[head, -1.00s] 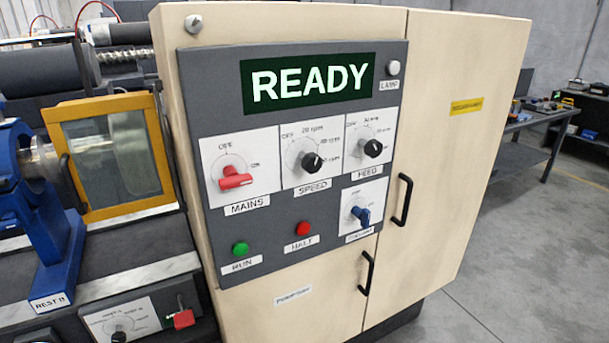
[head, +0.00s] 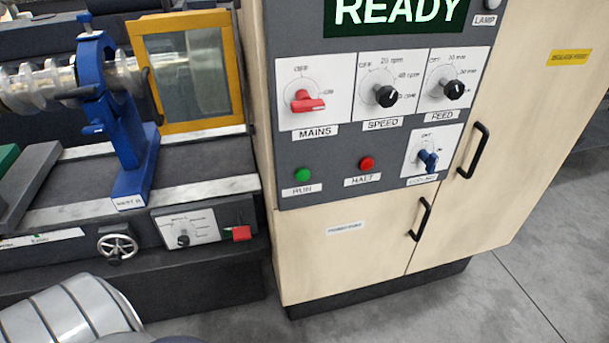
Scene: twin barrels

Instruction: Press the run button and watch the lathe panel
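The lathe panel (head: 340,165) is a dark grey plate on a cream cabinet. Its display (head: 398,12) reads READY in pale letters on dark green; its top is cut off by the frame. The green run button (head: 302,174) is at the lower left of the panel, above a RUN label. The red halt button (head: 366,163) is to its right. The red mains switch (head: 306,102) points toward the right-hand mark. The black speed knob (head: 385,96), black feed knob (head: 453,90) and blue coolant-area switch (head: 428,159) also show. Neither gripper is visible.
The lathe bed (head: 200,188) with a blue rest (head: 128,140) and a yellow-framed window guard (head: 190,70) stands left of the cabinet. A handwheel (head: 117,245) sits on its front. Black door handles (head: 420,220) stick out from the cabinet. Grey floor (head: 500,290) is open at right.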

